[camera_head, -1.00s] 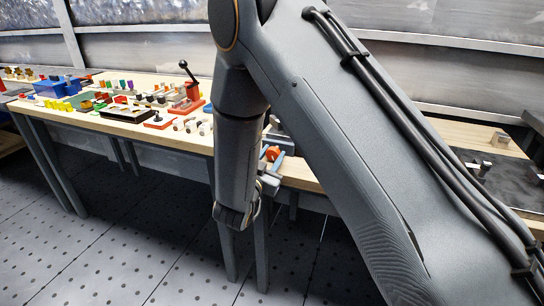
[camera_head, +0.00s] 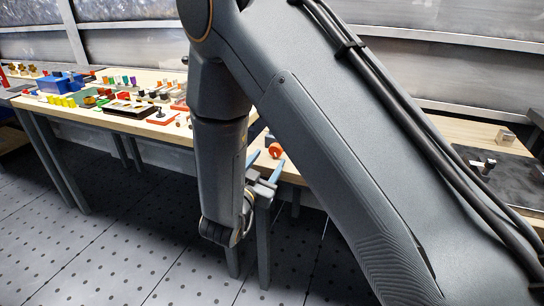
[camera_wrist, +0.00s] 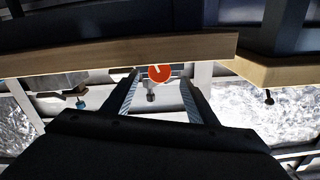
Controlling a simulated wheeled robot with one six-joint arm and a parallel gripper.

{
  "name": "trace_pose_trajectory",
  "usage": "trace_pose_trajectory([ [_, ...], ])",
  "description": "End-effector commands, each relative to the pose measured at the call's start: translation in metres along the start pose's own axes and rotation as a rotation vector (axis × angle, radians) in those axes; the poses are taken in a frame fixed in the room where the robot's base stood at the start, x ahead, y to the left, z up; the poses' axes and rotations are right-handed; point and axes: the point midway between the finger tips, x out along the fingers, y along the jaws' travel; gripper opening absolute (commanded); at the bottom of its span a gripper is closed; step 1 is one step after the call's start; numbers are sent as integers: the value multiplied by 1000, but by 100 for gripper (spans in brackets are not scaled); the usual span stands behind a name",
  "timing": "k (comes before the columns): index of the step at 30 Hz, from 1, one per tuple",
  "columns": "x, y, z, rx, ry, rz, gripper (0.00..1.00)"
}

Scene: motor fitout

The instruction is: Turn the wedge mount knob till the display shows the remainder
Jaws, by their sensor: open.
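An orange-red round knob (camera_head: 275,151) shows at the front edge of the bench, just beyond my gripper (camera_head: 266,164). In the wrist view the knob (camera_wrist: 159,73) has a white pointer mark and appears between the tips of my open gripper (camera_wrist: 161,80). The fingers look apart from the knob, with nothing held. A small grey fitting shows just below the knob in the wrist view. I cannot make out a display or its reading in either view, and my arm hides part of the bench.
The wooden bench (camera_head: 150,128) carries several coloured parts, a blue box (camera_head: 54,85) and a black tray (camera_head: 130,108) to the left. A dark mat (camera_head: 500,173) with small metal blocks lies at the right. The perforated floor before the bench is clear.

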Motion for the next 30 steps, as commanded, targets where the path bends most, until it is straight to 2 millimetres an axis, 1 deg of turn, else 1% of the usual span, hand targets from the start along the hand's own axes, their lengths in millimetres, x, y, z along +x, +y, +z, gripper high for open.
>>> trace_pose_trajectory([
  [1, -7, -1, 0, 0, -1, -2, 52],
  [3, -13, 0, 0, -1, -1, -1, 52],
  [6, -17, 0, 0, -1, 0, 0, 52],
  [16, -19, 0, -1, -10, 0, 1, 52],
  [19, -22, 0, -3, -86, 0, 1, 52],
  [24, -31, 0, -5, -288, -1, 1, 52],
  [26, -33, 0, -4, -342, -1, 1, 52],
  [30, -28, 1, -2, -395, 0, 2, 52],
])
